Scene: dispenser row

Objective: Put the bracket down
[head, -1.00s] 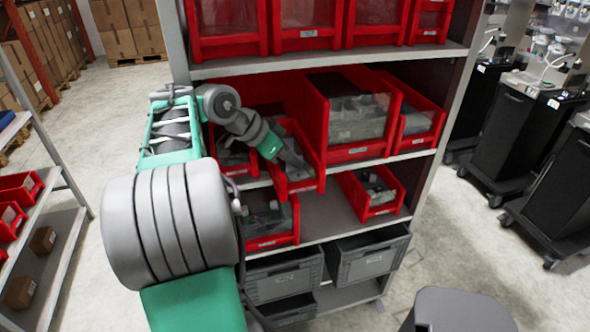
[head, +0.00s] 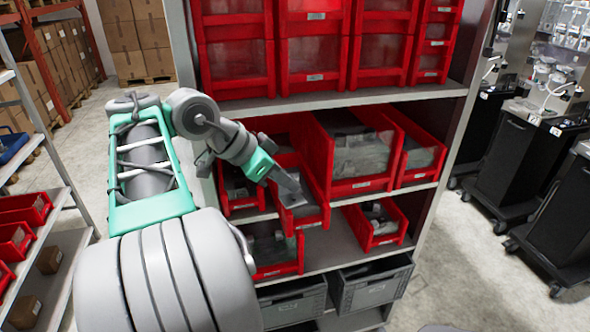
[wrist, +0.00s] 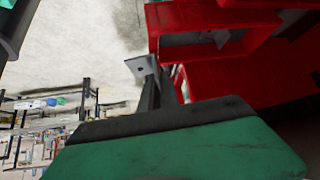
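The bracket (wrist: 143,66) is a light grey metal plate with a dark hole, at the ends of my gripper's fingers in the wrist view. In the head view the bracket (head: 294,201) shows as a small pale piece under the fingertips. My gripper (head: 290,186) appears shut on it; the fingers (wrist: 150,92) look close together in the wrist view. It is at the front of a narrow red bin (head: 313,218) on the middle shelf. Whether the bracket touches this bin is unclear.
Red bins stand close by: a large one (head: 355,186) to the right and a small one (head: 385,241) on the shelf below. A red bin (wrist: 225,18) fills the wrist view's upper right. Grey crates (head: 368,292) sit lower. Shelf beside the small bin (head: 330,247) is partly bare.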

